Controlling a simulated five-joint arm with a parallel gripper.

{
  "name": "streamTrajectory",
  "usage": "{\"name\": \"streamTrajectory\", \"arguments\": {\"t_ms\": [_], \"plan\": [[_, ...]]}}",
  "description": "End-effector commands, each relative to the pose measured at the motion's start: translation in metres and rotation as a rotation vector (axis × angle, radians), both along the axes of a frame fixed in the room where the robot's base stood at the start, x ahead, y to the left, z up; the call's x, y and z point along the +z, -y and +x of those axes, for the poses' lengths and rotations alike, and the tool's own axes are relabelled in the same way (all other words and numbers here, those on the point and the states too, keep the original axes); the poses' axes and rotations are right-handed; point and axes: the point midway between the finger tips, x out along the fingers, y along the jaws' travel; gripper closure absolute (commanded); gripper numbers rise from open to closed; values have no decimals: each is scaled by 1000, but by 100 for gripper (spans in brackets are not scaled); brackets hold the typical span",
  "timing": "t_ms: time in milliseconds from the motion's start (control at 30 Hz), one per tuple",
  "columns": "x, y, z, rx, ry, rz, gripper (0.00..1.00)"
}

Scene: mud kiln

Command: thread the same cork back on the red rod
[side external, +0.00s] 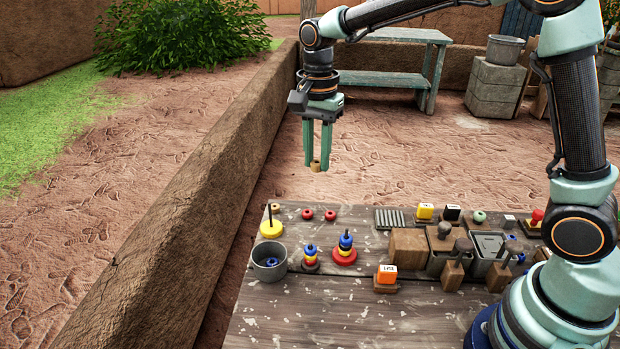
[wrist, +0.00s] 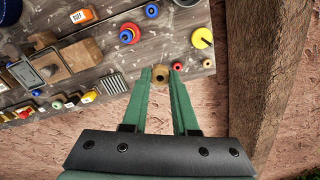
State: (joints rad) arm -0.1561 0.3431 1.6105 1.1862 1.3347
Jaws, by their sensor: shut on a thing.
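My gripper (side external: 316,160) is shut on a small tan cork (side external: 315,166), high above the far edge of the table. In the wrist view the cork (wrist: 160,74) sits between the green fingertips, with a dark hole in its top. I cannot make out a red rod itself; the rings cover most of that stand's post.
A dark post on a yellow base (side external: 271,229), a grey pot (side external: 269,263) and a smaller ring stack (side external: 310,258) stand nearby. Two red rings (side external: 330,215) lie at the back. Wooden blocks and bins (side external: 440,250) crowd the right. The front of the table is clear.

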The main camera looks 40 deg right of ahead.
Motion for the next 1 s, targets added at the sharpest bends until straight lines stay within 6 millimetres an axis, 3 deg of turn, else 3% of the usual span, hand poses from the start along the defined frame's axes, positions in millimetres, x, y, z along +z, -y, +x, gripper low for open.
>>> {"name": "streamTrajectory", "arguments": {"t_ms": [433, 1000], "plan": [[-43, 14, -69, -1, 5, 1, 100], [-78, 15, -77, 0, 4, 1, 100]]}}
